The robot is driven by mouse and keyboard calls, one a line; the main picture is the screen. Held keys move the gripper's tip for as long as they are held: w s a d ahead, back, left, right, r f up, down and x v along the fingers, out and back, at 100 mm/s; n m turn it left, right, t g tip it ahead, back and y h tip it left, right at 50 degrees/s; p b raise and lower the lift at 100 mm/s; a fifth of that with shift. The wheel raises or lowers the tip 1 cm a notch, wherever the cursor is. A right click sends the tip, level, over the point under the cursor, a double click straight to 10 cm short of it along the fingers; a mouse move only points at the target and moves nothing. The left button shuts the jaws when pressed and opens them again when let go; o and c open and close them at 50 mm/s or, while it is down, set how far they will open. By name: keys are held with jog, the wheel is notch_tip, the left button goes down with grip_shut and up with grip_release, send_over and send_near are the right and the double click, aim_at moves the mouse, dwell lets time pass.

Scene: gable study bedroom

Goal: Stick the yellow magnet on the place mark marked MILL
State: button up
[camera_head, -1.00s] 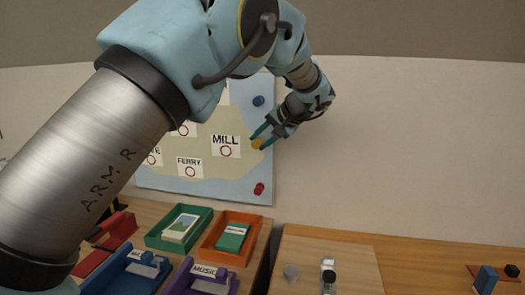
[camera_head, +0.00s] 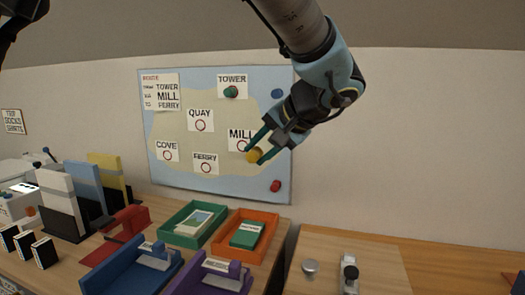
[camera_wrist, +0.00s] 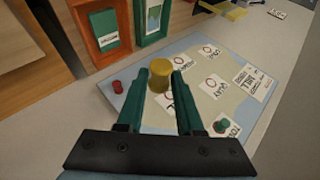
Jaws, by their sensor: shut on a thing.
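The yellow magnet (camera_head: 254,156) is held between the fingertips of my gripper (camera_head: 258,147), in front of the map board (camera_head: 215,182). The MILL card (camera_head: 237,134) has a red ring mark (camera_head: 241,146); in the head view the magnet appears just below and right of that ring. The wrist view shows the yellow magnet (camera_wrist: 160,73) between my two green fingers (camera_wrist: 158,88), with the board behind. A card there is partly hidden by the fingers. I cannot tell whether the magnet touches the board.
A green magnet (camera_head: 231,92) sits on the TOWER card. A blue magnet (camera_head: 278,94) and a red magnet (camera_head: 276,186) are at the board's right side. Green (camera_head: 172,236) and orange (camera_head: 262,258) trays stand below. The wall right of the board is bare.

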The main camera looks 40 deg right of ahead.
dwell(0.3)
jog(key=shift+s+a+b, duration=0.45)
jog(key=shift+s+a, duration=0.1)
jog(key=shift+a, duration=0.3)
jog(key=shift+s+a+b, duration=0.4)
jog(key=shift+s+a, duration=0.1)
jog(key=shift+a, duration=0.3)
